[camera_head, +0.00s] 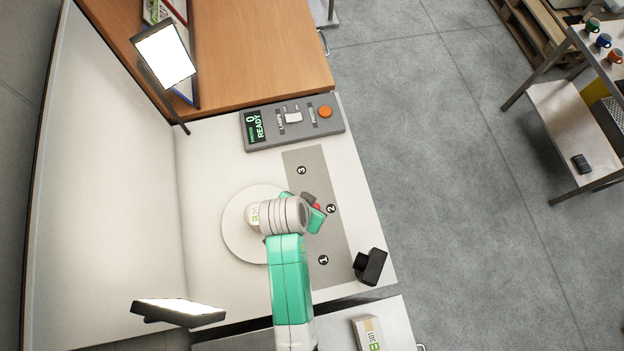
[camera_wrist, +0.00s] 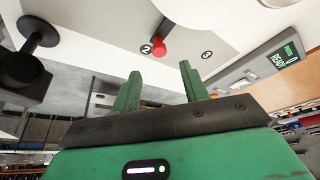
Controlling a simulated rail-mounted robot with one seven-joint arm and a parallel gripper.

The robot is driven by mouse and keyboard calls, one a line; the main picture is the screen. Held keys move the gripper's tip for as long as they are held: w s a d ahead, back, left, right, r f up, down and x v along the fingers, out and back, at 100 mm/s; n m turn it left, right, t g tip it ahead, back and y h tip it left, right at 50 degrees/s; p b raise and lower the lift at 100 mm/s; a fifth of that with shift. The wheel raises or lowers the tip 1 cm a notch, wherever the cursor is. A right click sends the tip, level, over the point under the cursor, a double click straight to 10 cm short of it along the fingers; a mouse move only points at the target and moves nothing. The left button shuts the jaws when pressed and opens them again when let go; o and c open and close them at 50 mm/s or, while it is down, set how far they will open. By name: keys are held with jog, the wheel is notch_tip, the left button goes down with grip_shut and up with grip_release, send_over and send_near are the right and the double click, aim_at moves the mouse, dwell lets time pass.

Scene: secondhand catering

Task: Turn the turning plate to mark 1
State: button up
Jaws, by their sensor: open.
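The white round turning plate (camera_head: 238,235) lies on the white table, partly hidden by my arm. In the wrist view its edge (camera_wrist: 185,8) shows at the top. A dark lever (camera_wrist: 166,27) runs out from it to a red knob (camera_wrist: 159,47), which sits beside mark 2 (camera_wrist: 145,50). Mark 1 (camera_head: 323,260), mark 2 (camera_head: 331,208) and mark 3 (camera_head: 302,170) are on a grey strip. My gripper (camera_wrist: 160,74) is open; the knob appears between and beyond its fingertips, and I cannot tell whether they touch it.
A small labelled box (camera_head: 252,214) appears on the plate, partly hidden by my arm. A grey control panel (camera_head: 335,122) reads READY above the strip. A black camera-like device (camera_head: 370,266) stands near mark 1. Two lit lamp panels (camera_head: 165,54) (camera_head: 180,312) stand at the left.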

jog(key=x, duration=0.7)
jog(key=shift+d+f, duration=0.1)
jog(key=shift+f, duration=0.15)
grip_shut()
